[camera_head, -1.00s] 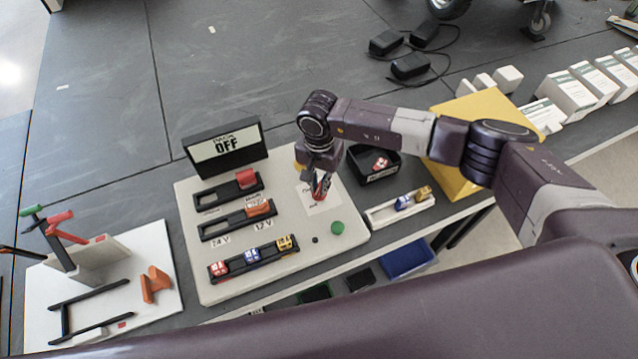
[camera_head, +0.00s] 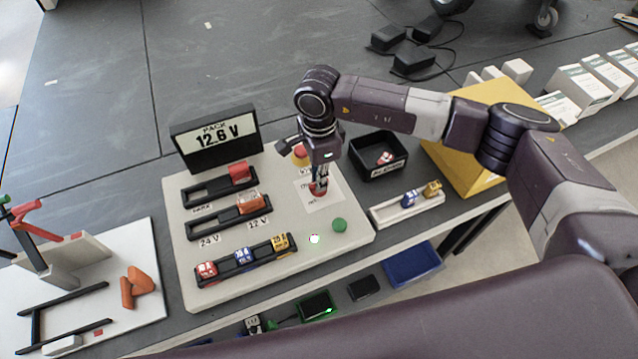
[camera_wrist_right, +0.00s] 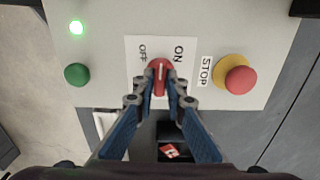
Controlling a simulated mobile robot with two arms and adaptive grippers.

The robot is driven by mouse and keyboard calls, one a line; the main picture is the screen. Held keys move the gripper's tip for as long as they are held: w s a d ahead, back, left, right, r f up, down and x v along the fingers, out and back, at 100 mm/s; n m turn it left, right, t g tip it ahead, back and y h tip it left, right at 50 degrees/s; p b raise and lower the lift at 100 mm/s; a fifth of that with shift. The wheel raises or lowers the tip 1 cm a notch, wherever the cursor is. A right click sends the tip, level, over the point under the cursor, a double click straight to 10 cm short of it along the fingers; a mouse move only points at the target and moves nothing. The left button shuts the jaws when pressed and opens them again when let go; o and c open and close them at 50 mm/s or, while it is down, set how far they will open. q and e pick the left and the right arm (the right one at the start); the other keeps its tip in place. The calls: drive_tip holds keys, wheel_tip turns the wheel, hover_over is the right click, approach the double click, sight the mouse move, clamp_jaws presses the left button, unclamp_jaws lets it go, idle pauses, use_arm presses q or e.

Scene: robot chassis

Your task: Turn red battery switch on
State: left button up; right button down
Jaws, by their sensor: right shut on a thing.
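The red battery switch (camera_wrist_right: 159,78) is a rotary knob on a white label with OFF and ON marks. In the right wrist view its white line lies between the two words. My right gripper (camera_wrist_right: 160,92) is shut on the knob, one finger on each side. In the head view the gripper (camera_head: 318,185) reaches down onto the switch, partly hiding it. The display (camera_head: 217,137) reads PACK 12.6 V. A small lamp (camera_head: 315,239) is lit, and it shows green in the wrist view (camera_wrist_right: 76,27). My left gripper is not in view.
The panel (camera_head: 190,290) also carries a green button (camera_head: 339,225), a red stop button (camera_wrist_right: 240,80) on yellow, and slotted sliders. A black bin (camera_head: 360,172) and a white tray (camera_head: 385,217) stand to the right.

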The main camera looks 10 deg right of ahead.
drive_tip(key=m+b, duration=0.3)
drive_tip(key=m, duration=0.1)
drive_tip(key=shift+f+b, duration=0.15)
drive_tip(key=shift+b, duration=0.15)
drive_tip(key=shift+r+m+b, duration=0.2)
drive_tip(key=shift+m+b, duration=1.05)
drive_tip(key=shift+m, duration=0.95)
drive_tip(key=c, duration=2)
unclamp_jaws()
drive_tip(key=shift+o, duration=0.2)
wheel_tip(320, 180, up, 12)
